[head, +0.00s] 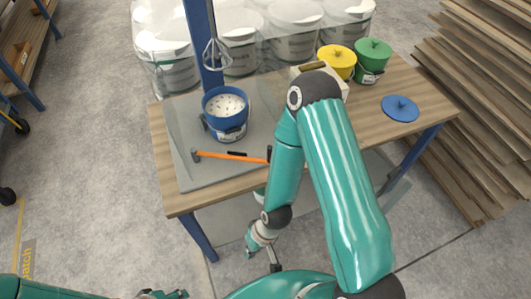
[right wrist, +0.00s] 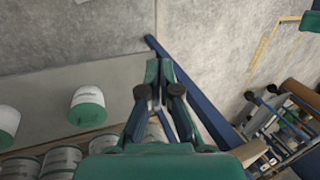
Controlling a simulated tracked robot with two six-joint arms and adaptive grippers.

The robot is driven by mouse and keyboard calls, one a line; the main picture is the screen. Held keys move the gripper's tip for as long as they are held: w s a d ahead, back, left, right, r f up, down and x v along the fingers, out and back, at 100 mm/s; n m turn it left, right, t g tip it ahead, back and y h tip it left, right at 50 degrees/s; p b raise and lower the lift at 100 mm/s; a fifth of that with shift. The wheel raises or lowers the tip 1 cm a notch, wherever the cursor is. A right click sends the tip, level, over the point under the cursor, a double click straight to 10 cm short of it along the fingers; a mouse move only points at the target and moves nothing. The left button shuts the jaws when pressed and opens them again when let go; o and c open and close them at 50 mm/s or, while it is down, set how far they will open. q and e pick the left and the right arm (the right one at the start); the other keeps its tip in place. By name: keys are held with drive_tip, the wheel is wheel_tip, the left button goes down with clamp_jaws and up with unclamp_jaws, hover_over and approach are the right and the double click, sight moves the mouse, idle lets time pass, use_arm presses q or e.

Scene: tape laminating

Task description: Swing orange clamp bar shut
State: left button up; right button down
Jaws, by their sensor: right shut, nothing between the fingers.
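The orange clamp bar (head: 230,156) lies roughly crosswise over the grey board on the table, in front of the blue bucket (head: 226,112). A dark grey piece (head: 195,155) is at its left end; its right end reaches my right arm, where I cannot tell how it ends. The bar is apart from the bucket, which holds white stuff with dark specks. My right gripper (head: 262,241) hangs low in front of the table edge, away from the bar. It is shut and empty, and also shows in the right wrist view (right wrist: 158,98). My left gripper (head: 162,294) is barely in view at the bottom edge.
A whisk (head: 216,52) on a blue post hangs above the bucket. A yellow tub (head: 338,62), a green tub (head: 372,58) and a blue lid (head: 400,108) are at the table's right. Stacked boards (head: 490,90) stand further right.

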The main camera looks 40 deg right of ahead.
use_arm(q)
drive_tip(key=shift+o, duration=1.8)
drive_tip(key=shift+f, duration=0.3)
use_arm(e)
drive_tip(key=w+d+r+n+h+b, duration=0.1)
drive_tip(key=w+r+n, duration=0.7)
drive_tip(key=r+n, duration=0.6)
drive_tip(key=w+d+r+n+t+h, duration=0.1)
drive_tip(key=d+r+n+h, duration=0.25)
drive_tip(key=r+n, duration=0.3)
drive_tip(key=w+d+r+n+h, duration=0.2)
drive_tip(key=d+r+n, duration=0.35)
drive_tip(key=r, duration=0.25)
use_arm(q)
drive_tip(key=shift+f+b, duration=0.45)
drive_tip(key=shift+f, duration=0.2)
use_arm(e)
drive_tip(key=w+d+f+n, duration=0.1)
drive_tip(key=w+d+f, duration=0.2)
drive_tip(key=d+f, duration=0.2)
drive_tip(key=shift+s+a+x, duration=0.25)
drive_tip(key=shift+x, duration=1.55)
drive_tip(key=shift+w+f, duration=0.1)
